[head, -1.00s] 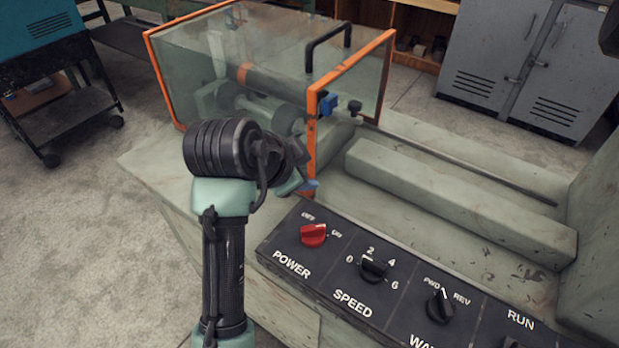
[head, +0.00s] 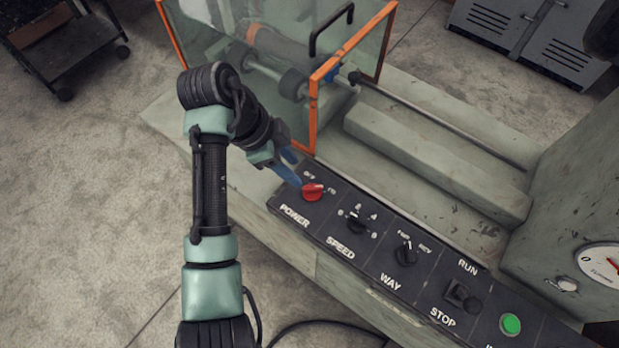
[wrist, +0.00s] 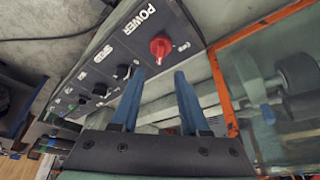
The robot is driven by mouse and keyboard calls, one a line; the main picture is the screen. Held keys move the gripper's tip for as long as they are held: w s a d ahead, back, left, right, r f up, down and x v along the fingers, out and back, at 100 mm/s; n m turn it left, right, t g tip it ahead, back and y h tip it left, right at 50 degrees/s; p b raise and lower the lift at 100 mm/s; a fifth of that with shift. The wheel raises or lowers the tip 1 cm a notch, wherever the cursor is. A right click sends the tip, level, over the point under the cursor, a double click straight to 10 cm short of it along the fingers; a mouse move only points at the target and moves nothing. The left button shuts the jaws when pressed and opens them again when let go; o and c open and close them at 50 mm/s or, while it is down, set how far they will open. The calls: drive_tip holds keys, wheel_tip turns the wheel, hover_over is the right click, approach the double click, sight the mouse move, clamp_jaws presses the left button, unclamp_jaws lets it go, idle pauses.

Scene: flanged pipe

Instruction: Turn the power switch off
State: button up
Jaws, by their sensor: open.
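The red power switch (head: 313,192) is a round knob with a grip ridge on the dark control panel (head: 383,245), above the POWER label and between the OFF and ON marks. It also shows in the wrist view (wrist: 161,46), just beyond my fingertips. My gripper (head: 294,170) is open, with blue fingers close to the upper left of the knob. In the wrist view, my gripper (wrist: 161,74) has its two fingers spread apart with nothing between them, and the knob lies ahead of the gap. I cannot tell whether a finger touches the knob.
The speed knob (head: 357,222), way knob (head: 405,254), run/stop switch (head: 462,296) and green button (head: 511,323) line the panel to the right. An orange-framed clear guard (head: 312,118) with a black handle stands just behind my gripper. A gauge (head: 601,262) sits far right.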

sight(312, 187)
drive_tip(key=x, duration=0.9)
drive_tip(key=shift+f, duration=0.1)
clamp_jaws()
